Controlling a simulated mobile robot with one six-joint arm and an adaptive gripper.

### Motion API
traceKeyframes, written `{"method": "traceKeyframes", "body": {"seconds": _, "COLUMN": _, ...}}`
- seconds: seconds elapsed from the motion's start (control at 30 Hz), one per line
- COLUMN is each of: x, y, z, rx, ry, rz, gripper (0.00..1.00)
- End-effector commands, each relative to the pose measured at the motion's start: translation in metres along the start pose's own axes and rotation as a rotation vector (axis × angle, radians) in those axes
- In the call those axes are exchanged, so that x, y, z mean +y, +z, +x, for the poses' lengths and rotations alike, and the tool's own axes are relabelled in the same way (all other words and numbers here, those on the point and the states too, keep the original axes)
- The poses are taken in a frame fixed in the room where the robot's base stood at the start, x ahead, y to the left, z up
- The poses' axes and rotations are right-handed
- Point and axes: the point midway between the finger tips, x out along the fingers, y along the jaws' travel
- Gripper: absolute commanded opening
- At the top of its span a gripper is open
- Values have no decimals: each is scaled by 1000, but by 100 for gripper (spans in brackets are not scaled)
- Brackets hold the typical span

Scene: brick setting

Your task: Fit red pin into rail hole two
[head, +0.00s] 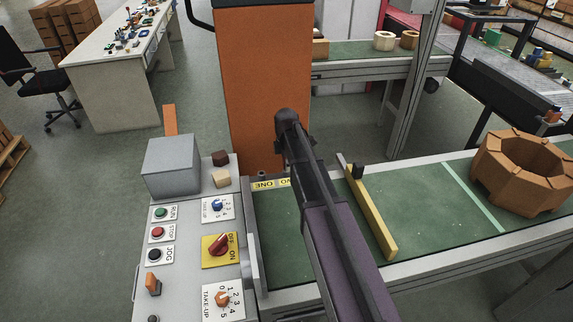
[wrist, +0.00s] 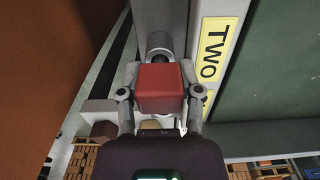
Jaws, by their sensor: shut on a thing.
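In the wrist view my gripper (wrist: 160,92) is shut on the red pin (wrist: 160,86), with one finger on each side of its block-shaped red head. A grey round part with a dark end (wrist: 158,43) shows just beyond the head. I cannot tell whether it belongs to the pin or to the rail. The pale rail (wrist: 200,8) runs alongside on the right, with a yellow label (wrist: 211,52) reading TWO. Hole two itself is hidden. In the head view my arm covers the gripper and the pin, while the labels ONE (head: 264,185) and TWO (head: 285,182) show upside down.
A control panel (head: 188,256) with buttons and knobs stands left of the green conveyor belt (head: 419,207). A yellow bar (head: 371,214) crosses the belt right of my arm. A brown octagonal ring (head: 525,170) sits farther right. An orange cabinet (head: 263,85) stands behind.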

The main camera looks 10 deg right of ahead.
Motion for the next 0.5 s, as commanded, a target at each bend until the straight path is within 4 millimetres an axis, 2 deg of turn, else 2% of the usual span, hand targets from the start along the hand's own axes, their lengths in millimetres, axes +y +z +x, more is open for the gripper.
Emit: {"method": "traceKeyframes", "body": {"seconds": 0.5, "x": 0, "y": 0, "z": 12, "rx": 0, "ry": 0, "rz": 0, "gripper": 0}}
